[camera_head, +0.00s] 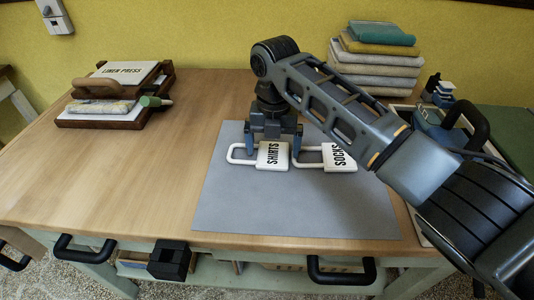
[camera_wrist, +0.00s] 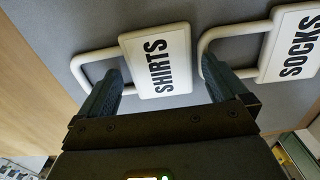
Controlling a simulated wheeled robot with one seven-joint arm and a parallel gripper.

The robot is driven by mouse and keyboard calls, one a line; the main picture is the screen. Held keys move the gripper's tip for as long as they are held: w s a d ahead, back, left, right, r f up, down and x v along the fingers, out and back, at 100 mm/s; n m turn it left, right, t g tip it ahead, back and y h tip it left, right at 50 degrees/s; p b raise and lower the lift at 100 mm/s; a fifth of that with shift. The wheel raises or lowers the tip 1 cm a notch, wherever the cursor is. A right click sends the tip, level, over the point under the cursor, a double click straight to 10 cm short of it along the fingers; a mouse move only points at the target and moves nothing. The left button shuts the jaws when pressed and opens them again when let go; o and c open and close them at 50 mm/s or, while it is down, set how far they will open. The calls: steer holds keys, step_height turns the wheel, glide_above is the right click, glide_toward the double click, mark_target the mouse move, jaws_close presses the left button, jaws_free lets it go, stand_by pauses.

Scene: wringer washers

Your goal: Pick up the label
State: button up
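Two white labels with loop handles lie on a grey mat (camera_head: 300,210). One reads SHIRTS (camera_head: 272,154) and the other reads SOCKS (camera_head: 338,157), to its right. My gripper (camera_head: 273,150) is pointed down over the SHIRTS label, with its fingers apart. In the wrist view my gripper (camera_wrist: 168,92) has one finger at the handle side of the SHIRTS label (camera_wrist: 160,62). The other finger is in the gap between it and the SOCKS label (camera_wrist: 293,45), near that label's loop. The gripper is open; I cannot tell whether either finger touches a label.
The mat lies on a wooden table (camera_head: 120,190). A wooden LINEN PRESS (camera_head: 122,72) stands at the back left. Folded cloths (camera_head: 375,55) are stacked at the back right, with a blue iron-like object (camera_head: 438,128) in front. The table's left middle is clear.

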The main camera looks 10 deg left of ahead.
steer(key=shift+s+d+f, duration=0.1)
steer(key=shift+s+f, duration=0.1)
steer(key=shift+f, duration=0.55)
steer(key=c, duration=0.9)
steer(key=shift+r, duration=0.1)
step_height(320, 180, up, 4)
steer(key=shift+w+r, duration=0.1)
steer(key=shift+w, duration=0.05)
steer(key=s+d+r, duration=0.1)
steer(key=d+r, duration=0.1)
steer(key=d, duration=0.1)
steer(key=s+d+r, duration=0.1)
steer(key=d+r, duration=0.2)
steer(key=d, duration=0.1)
steer(key=d+r, duration=0.2)
steer(key=d, duration=0.2)
steer(key=shift+s+r+p, duration=0.15)
steer(key=shift+s+p, duration=0.2)
steer(key=shift+s, duration=0.05)
steer(key=shift+d, duration=0.1)
